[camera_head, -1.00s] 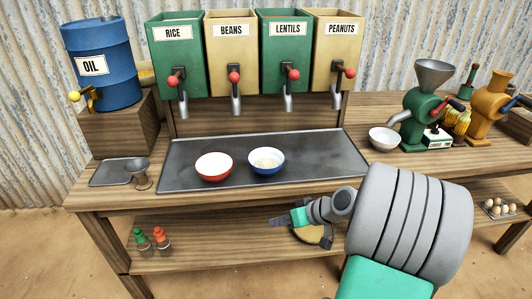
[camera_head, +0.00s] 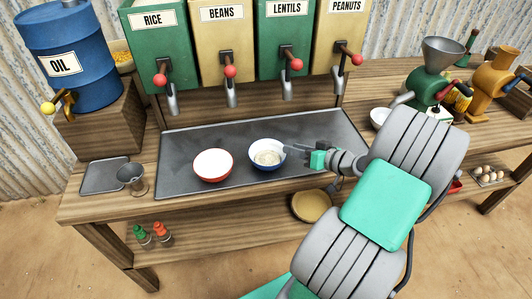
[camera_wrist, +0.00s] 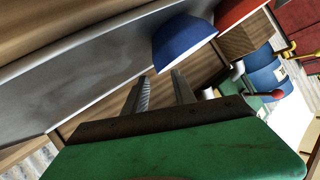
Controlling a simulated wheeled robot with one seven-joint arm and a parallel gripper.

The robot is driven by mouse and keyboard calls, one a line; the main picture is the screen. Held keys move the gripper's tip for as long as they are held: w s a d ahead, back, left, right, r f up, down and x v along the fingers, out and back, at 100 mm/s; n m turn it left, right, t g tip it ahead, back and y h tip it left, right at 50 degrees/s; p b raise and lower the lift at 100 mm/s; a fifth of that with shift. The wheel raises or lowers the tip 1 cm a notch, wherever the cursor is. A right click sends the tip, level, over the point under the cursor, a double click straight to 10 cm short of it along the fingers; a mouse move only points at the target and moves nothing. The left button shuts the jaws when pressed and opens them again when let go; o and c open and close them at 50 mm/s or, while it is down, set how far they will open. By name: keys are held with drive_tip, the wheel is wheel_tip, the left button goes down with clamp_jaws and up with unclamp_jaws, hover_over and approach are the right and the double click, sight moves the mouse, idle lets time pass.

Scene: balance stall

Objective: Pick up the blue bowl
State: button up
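The blue bowl (camera_head: 267,155) stands upright on the dark metal tray (camera_head: 340,133), with something pale inside it. My gripper (camera_head: 288,149) is at the right rim of the bowl, fingers pointing left towards it. In the wrist view the blue bowl (camera_wrist: 184,40) lies just beyond the two fingertips, and my gripper (camera_wrist: 162,80) has a clear gap between its fingers with nothing in it. Whether a finger touches the rim cannot be told.
A red bowl (camera_head: 213,165) stands on the tray just left of the blue one. Dispensers with red-knobbed taps (camera_head: 230,72) hang above the tray's back. A metal cup (camera_head: 131,177) stands at left, a white bowl (camera_head: 379,118) at right. The tray's front left is clear.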

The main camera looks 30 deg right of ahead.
sight(281, 146)
drive_tip(key=x, duration=0.6)
drive_tip(key=shift+a+f+p, duration=0.1)
drive_tip(key=shift+a+p, duration=0.1)
drive_tip(key=shift+p, duration=0.2)
clamp_jaws()
drive_tip(key=shift+s, duration=0.1)
idle(0.8)
